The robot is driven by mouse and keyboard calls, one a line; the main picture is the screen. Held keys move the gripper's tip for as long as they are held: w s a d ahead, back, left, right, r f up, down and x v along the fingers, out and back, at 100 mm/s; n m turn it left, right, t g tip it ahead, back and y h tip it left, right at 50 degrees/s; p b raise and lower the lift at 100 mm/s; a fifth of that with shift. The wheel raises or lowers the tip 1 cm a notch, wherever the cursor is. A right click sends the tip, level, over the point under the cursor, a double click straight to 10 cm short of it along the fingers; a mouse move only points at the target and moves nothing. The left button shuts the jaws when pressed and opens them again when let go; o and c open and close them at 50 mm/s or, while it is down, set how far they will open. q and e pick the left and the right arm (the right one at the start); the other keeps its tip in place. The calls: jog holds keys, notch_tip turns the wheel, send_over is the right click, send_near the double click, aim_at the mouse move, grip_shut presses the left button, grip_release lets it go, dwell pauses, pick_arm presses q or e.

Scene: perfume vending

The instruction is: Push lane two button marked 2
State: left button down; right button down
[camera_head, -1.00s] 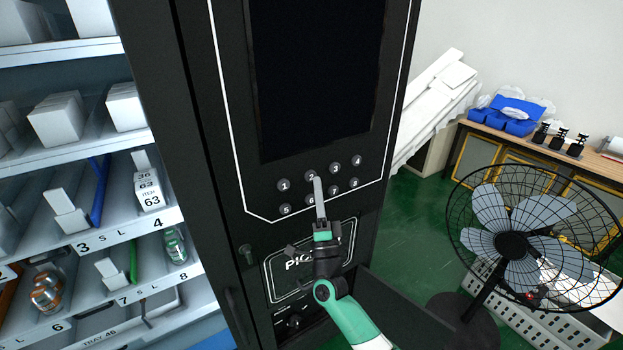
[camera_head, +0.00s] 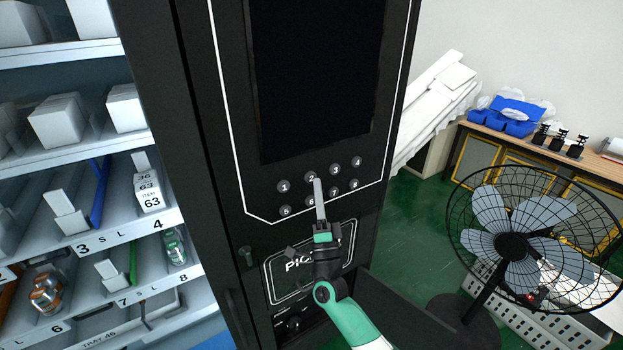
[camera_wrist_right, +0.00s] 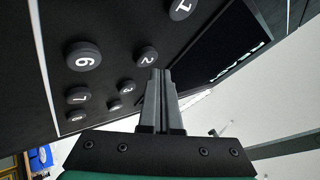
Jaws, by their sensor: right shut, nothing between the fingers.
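The round dark button marked 2 (camera_head: 310,177) is in the top row of the black machine's keypad, between buttons 1 (camera_head: 284,186) and 3 (camera_head: 334,170). My right gripper (camera_head: 318,182) is shut and empty, its fingertips at the lower right edge of button 2 and partly over it. In the right wrist view, button 2 (camera_wrist_right: 147,55) shows just beside the closed fingertips (camera_wrist_right: 160,72). I cannot tell whether they touch it. My left gripper is not in view.
Button 6 (camera_head: 311,201) sits just left of my fingers, with buttons 5, 7 and 8 in the same lower row. A dark screen (camera_head: 315,80) is above the keypad. Stocked shelves (camera_head: 120,235) stand at left. A black fan (camera_head: 510,245) stands at right.

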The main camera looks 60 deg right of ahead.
dwell(0.7)
jog(key=shift+w+d+b, duration=0.2)
jog(key=shift+w+b, duration=0.2)
jog(key=shift+b, duration=0.05)
jog(key=shift+w+d+b, duration=0.2)
jog(key=shift+w+b, duration=0.15)
jog(key=shift+b, duration=0.1)
dwell(0.4)
dwell(0.3)
jog(key=shift+s+a+p, duration=0.45)
jog(key=shift+s+p, duration=0.2)
jog(key=shift+s, duration=0.05)
